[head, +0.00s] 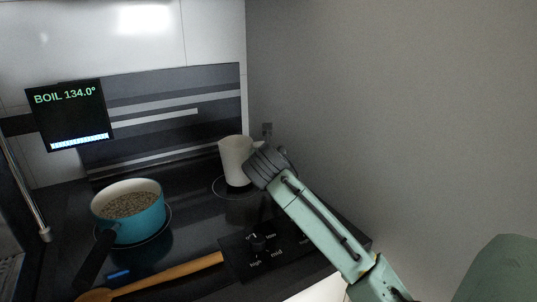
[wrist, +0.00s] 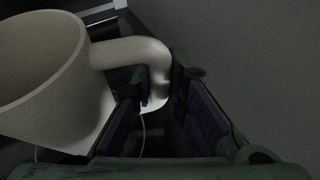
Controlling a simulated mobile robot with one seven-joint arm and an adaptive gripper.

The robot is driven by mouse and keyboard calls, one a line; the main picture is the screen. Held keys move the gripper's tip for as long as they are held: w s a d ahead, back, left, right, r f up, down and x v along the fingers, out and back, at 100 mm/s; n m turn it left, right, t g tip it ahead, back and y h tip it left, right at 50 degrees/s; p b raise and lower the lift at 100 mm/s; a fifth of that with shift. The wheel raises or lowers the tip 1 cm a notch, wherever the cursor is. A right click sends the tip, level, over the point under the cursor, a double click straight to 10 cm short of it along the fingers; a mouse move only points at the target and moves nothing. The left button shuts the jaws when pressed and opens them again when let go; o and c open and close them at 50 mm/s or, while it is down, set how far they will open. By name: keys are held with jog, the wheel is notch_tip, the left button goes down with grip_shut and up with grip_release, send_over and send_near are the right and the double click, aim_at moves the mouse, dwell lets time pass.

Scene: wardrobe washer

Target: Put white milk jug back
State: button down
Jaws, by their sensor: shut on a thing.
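The white milk jug (head: 234,160) is at the back right of the black stovetop, over or on a ringed burner mark. I cannot tell for sure whether its base touches the surface. My gripper (head: 266,166) reaches it from the right and covers its handle side in the head view. In the wrist view the jug (wrist: 45,75) fills the left, upright with its open rim showing. Its curved handle (wrist: 140,55) runs between the two fingers of my gripper (wrist: 160,88), which are shut on it.
A blue pot (head: 140,222) with brownish contents stands at the stove's left, its dark handle pointing to the front. A wooden spoon (head: 170,274) lies along the front edge. A knob panel (head: 265,245) is at the front right. A grey wall (head: 390,100) bounds the right side.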

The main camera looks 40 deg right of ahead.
jog(key=shift+f, duration=0.45)
dwell(0.4)
jog(key=c, duration=1.5)
grip_release()
jog(key=shift+f, duration=0.1)
jog(key=shift+a, duration=0.1)
jog(key=v, duration=1.2)
jog(key=shift+s, duration=0.1)
